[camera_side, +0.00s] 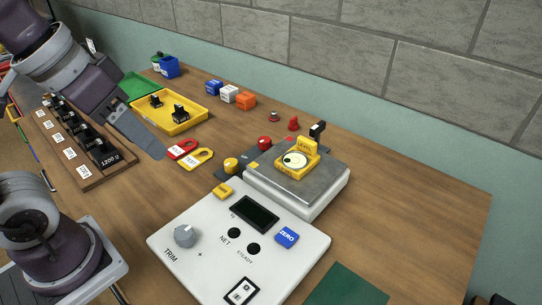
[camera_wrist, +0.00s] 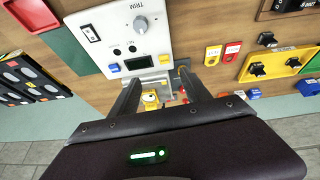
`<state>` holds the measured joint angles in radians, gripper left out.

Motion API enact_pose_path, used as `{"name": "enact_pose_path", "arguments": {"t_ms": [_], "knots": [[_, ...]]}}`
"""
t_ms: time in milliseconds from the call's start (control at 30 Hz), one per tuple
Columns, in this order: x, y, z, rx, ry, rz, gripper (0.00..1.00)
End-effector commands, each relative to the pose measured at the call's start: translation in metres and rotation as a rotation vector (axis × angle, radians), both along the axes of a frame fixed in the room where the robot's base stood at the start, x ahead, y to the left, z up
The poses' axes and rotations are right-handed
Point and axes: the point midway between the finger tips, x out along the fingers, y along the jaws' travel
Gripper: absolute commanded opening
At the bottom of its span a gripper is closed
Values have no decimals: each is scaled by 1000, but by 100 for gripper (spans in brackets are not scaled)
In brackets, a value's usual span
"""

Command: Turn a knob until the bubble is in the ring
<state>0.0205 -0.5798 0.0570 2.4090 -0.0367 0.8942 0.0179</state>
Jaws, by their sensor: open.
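The yellow bubble level (camera_side: 297,172) sits on the metal pan of the white scale (camera_side: 205,268). Its round vial (camera_side: 295,159) shows a small dark ring; I cannot tell clearly where the bubble lies. A yellow knob (camera_side: 231,165) and a red knob (camera_side: 264,143) stand beside the pan on its far left side. A grey TRIM knob (camera_side: 186,236) is on the panel; it also shows in the wrist view (camera_wrist: 141,24). My gripper (camera_wrist: 158,78) is open and empty, above the scale's pan end in the wrist view. The level (camera_wrist: 150,98) shows between its fingers.
Red and yellow tags (camera_side: 200,159) lie left of the knobs. A yellow tray (camera_side: 188,122) with black pieces and a weight rack (camera_side: 88,150) are further left. Small coloured blocks (camera_side: 229,95) stand near the wall.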

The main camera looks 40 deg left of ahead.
Motion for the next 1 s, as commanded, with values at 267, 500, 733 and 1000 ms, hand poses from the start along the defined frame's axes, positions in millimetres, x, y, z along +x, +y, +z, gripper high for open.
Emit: {"name": "enact_pose_path", "arguments": {"t_ms": [267, 500, 733, 1000], "knots": [[155, 29, -63, -74, 302, 152, 55], [210, 56, -138, -6, 416, 222, 55], [212, 58, -176, -1, 428, 228, 55], [213, 58, -212, -1, 424, 227, 55]]}}
